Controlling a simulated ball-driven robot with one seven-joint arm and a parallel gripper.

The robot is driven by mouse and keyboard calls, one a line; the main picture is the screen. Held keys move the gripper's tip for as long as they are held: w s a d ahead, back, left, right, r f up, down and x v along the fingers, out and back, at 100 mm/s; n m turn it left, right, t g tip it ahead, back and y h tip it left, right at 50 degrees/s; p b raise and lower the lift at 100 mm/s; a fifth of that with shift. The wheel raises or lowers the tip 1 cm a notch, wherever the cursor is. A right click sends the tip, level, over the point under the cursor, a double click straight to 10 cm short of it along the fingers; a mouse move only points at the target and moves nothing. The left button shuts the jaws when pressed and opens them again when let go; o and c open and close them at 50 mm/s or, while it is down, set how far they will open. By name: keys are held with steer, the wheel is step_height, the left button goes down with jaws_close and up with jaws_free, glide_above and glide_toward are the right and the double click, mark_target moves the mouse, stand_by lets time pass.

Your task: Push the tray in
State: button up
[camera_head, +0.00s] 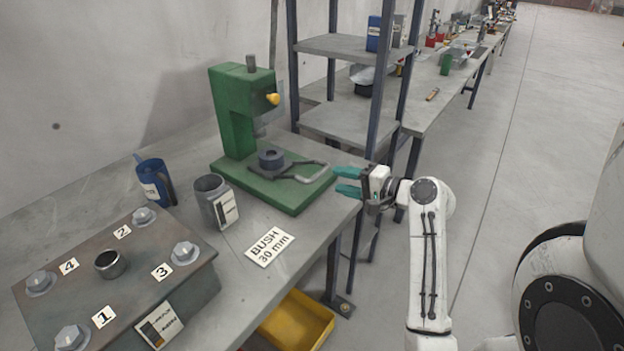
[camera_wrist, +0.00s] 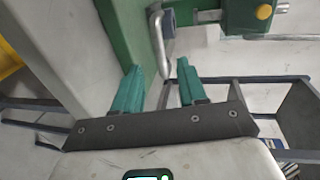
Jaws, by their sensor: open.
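A green press (camera_head: 233,110) stands on the grey workbench. On its base sits a dark tray (camera_head: 262,172) with a grey U-shaped handle (camera_head: 312,164) that sticks out toward the right. A dark ring-shaped part (camera_head: 270,158) is on the tray. My gripper (camera_head: 340,180) has teal fingers, apart and empty, just right of the handle near the base's right edge. In the wrist view, the metal handle bar (camera_wrist: 158,45) shows ahead of and between the open fingertips (camera_wrist: 157,65). I cannot tell whether they touch it.
A grey cup (camera_head: 212,203), a blue mug (camera_head: 153,183) and a bolted metal block (camera_head: 120,285) with numbered labels stand left on the bench. A "BUSH 30 mm" label (camera_head: 270,247) lies in front of the press. A yellow bin (camera_head: 300,322) is below. A shelf rack (camera_head: 345,118) stands behind my gripper.

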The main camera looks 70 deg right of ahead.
steer(key=x, duration=1)
steer(key=shift+a+f+p, duration=0.1)
steer(key=shift+p, duration=0.2)
jaws_close()
